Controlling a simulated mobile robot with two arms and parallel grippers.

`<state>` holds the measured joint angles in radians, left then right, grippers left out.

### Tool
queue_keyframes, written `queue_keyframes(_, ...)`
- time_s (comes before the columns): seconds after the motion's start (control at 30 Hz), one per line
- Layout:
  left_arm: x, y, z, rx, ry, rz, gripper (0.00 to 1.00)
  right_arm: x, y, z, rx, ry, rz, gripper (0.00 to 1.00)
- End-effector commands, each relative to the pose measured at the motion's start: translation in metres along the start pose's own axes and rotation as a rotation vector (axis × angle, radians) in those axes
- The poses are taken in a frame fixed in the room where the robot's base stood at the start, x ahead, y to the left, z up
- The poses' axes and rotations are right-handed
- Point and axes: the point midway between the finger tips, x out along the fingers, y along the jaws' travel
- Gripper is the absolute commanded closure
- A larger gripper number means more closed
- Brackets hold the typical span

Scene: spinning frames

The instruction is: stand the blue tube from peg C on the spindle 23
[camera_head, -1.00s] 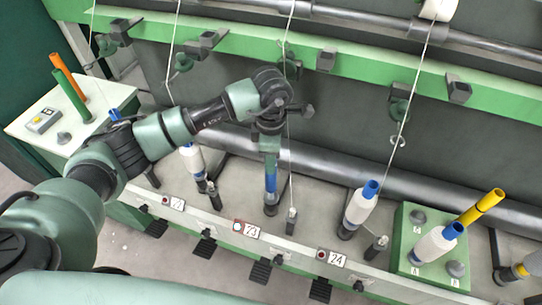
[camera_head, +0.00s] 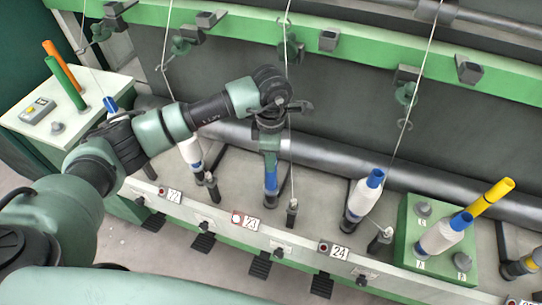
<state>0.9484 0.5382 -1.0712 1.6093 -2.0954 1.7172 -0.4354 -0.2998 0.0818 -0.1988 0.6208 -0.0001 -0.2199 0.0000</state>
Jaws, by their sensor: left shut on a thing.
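The blue tube (camera_head: 271,178) is upright behind the label 23 (camera_head: 246,220). Its lower end meets the dark base of spindle 23 (camera_head: 270,202); I cannot tell whether it is fully seated. My left gripper (camera_head: 270,150) is shut on the upper part of the tube, hiding its top. A green peg box (camera_head: 412,240) on the right has bare dark pegs, one at its back left (camera_head: 423,209) and one at its front right (camera_head: 462,262). My right gripper is not in view.
A white bobbin on a blue tube (camera_head: 363,200) stands behind label 24; another (camera_head: 191,150) stands by label 22. A thread (camera_head: 289,120) runs close to my gripper.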

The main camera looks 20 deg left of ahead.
Motion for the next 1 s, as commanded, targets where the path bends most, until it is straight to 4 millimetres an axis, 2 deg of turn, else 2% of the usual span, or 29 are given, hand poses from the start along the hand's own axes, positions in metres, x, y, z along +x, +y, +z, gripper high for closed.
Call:
queue_keyframes(0.9,0.0061,-0.0005,0.0001,0.0,0.0,0.0,1.0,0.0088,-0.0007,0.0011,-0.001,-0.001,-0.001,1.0)
queue_keyframes(0.93,0.0061,-0.0004,0.0001,0.0,0.0,0.0,0.63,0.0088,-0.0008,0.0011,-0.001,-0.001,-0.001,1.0)
queue_keyframes(1.0,0.0061,-0.0004,0.0001,0.0,0.0,0.0,0.46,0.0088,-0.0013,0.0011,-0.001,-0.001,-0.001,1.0)
